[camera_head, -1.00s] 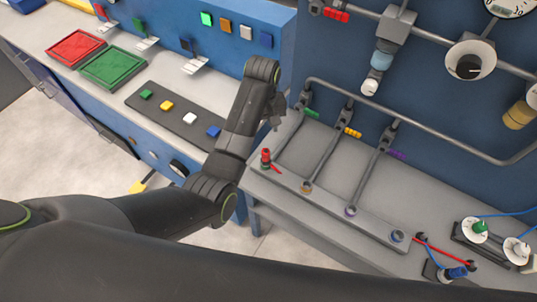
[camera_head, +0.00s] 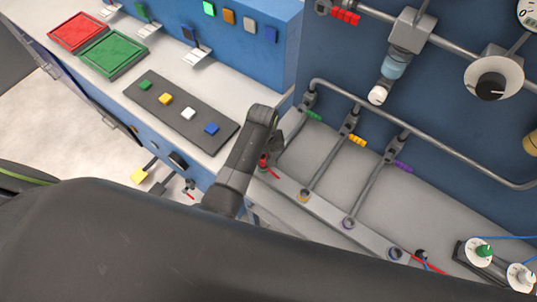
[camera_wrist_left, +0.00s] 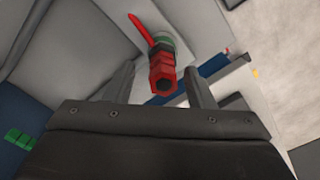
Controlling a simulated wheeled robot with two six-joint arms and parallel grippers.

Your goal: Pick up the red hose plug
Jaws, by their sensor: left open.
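The red hose plug (camera_head: 264,161) stands at the left end of the grey pipe rail, partly hidden by my left arm in the head view. In the left wrist view the red plug (camera_wrist_left: 162,72) has a dark hole in its near end and a red lever pointing away. My left gripper (camera_head: 275,143) is just beside and above the plug. Its open fingers show in the wrist view, with the plug appearing between them and no clear contact. My right gripper is not in view.
Metal pipes with green, yellow and purple (camera_head: 402,167) levers run from the rail to the blue back wall. On the left bench are a dark strip (camera_head: 152,108) with coloured buttons and red (camera_head: 79,32) and green (camera_head: 112,55) trays. White dials (camera_head: 479,251) stand at the right.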

